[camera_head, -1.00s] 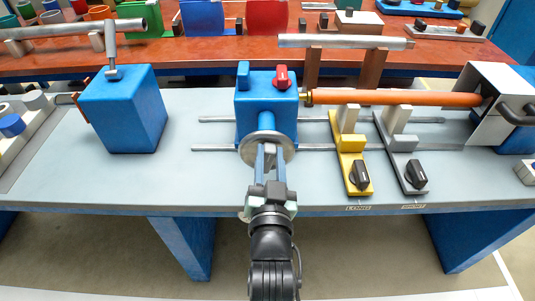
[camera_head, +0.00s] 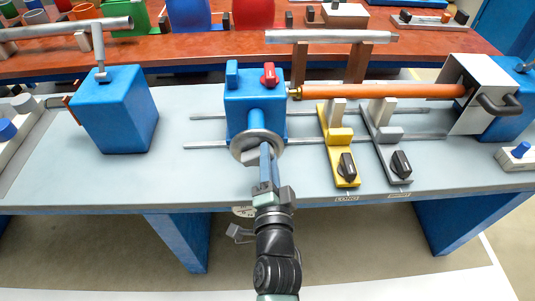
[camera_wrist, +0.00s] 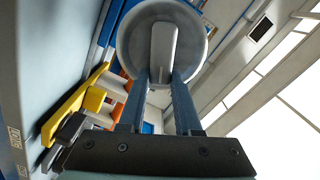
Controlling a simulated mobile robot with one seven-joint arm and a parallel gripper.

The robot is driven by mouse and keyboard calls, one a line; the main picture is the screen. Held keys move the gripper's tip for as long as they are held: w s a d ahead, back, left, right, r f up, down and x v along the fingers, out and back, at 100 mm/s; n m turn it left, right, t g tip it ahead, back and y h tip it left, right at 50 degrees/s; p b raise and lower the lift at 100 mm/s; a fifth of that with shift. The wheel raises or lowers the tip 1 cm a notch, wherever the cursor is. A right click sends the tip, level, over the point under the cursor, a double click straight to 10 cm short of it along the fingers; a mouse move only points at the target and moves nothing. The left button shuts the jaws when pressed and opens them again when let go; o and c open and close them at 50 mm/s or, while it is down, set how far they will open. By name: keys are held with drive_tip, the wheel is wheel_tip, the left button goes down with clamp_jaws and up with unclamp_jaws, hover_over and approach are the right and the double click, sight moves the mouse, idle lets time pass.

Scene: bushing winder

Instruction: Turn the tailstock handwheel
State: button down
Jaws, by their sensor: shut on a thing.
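The tailstock (camera_head: 240,108) is a blue block with a red knob (camera_head: 269,73) on top, standing on the bench left of the orange bar. Its handwheel (camera_head: 242,147) is a round grey disc on the block's front, facing me. In the wrist view, the handwheel (camera_wrist: 130,42) fills the top centre with a pale raised grip bar (camera_wrist: 163,52) across it. My gripper (camera_head: 266,155) reaches it from the front. Its two blue fingers (camera_wrist: 160,82) are shut on the grip bar, one on each side. In the head view they nearly overlap and hide part of the wheel.
An orange bar (camera_head: 380,91) runs right from the tailstock to a grey-and-blue housing (camera_head: 470,95). Yellow (camera_head: 338,150) and grey (camera_head: 388,145) supports with black knobs stand right of my gripper. A blue block (camera_head: 115,115) stands left. The bench (camera_head: 200,185) is clear in front.

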drive_tip(key=shift+d+f+m, duration=0.1)
drive_tip(key=shift+f+m, duration=0.05)
drive_tip(key=shift+m, duration=0.65)
drive_tip(key=c, duration=0.6)
unclamp_jaws()
drive_tip(key=s+b, duration=0.1)
drive_tip(key=s, duration=1.2)
